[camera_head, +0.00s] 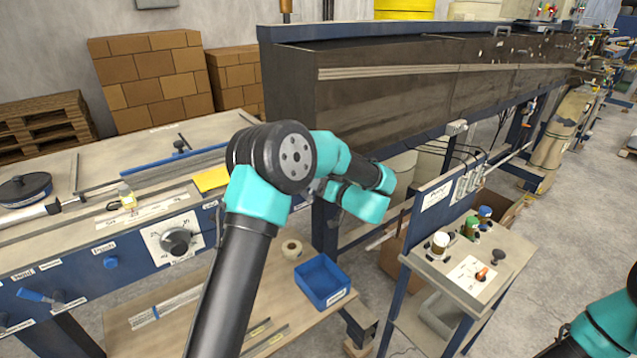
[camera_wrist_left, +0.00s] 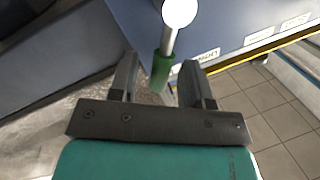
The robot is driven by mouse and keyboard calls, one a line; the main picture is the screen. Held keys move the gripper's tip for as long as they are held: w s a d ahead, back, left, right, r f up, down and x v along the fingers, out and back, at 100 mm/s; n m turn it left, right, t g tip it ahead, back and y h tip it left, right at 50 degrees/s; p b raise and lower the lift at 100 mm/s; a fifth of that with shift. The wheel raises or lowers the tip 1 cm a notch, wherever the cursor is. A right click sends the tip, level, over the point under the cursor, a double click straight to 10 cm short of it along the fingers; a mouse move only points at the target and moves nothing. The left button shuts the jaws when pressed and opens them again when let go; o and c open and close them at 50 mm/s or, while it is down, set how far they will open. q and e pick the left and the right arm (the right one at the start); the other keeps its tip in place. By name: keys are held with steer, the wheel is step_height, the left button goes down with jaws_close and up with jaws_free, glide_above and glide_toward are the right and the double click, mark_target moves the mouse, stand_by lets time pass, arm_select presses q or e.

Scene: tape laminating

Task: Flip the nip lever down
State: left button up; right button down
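In the left wrist view, a lever with a green grip (camera_wrist_left: 161,73) and a silver rod runs down from a round white end (camera_wrist_left: 180,11) on a blue panel. My left gripper (camera_wrist_left: 159,64) is open, and its two dark fingers appear on either side of the green grip. I cannot tell whether the grip is fully between them in depth, and neither finger visibly touches it. In the head view, my left arm hides this lever and the left fingers. My right gripper is out of view; only part of my right arm shows at the lower right.
The blue-fronted machine bench (camera_head: 60,272) at left carries a dial (camera_head: 176,241) and a blue lever (camera_head: 42,296). A blue bin (camera_head: 322,280) and a tape roll (camera_head: 292,249) sit on the lower shelf. A small cart (camera_head: 440,262) with bottles stands at right. Tiled floor (camera_wrist_left: 262,115) lies below.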

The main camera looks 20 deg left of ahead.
arm_select(q)
jaws_close()
stand_by(0.5)
